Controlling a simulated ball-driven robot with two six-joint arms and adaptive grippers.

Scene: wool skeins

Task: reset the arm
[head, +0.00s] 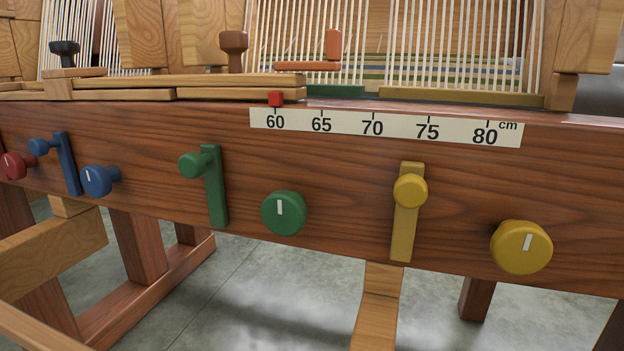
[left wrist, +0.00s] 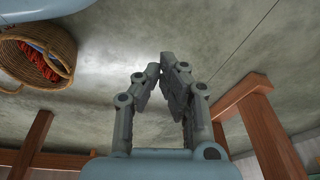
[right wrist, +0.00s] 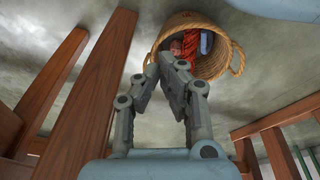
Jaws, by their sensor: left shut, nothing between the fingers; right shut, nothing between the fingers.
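My left gripper (left wrist: 162,72) shows in the left wrist view, its fingertips together and empty, above the grey floor. My right gripper (right wrist: 168,68) shows in the right wrist view, also closed and empty. From that camera, its tips overlap the near rim of a wicker basket (right wrist: 212,62); I cannot tell whether they touch it. Neither gripper shows in the head view. There the wooden loom beam (head: 340,180) carries blue, green and yellow levers and knobs, such as the green lever (head: 214,185) and the yellow lever (head: 406,210).
The basket holds red wool (right wrist: 188,46) and a blue item. It also shows at upper left in the left wrist view (left wrist: 55,52). Wooden legs (left wrist: 262,120) stand at the right there, and posts (right wrist: 90,95) at the left in the right wrist view. A centimetre scale (head: 385,127) runs along the beam.

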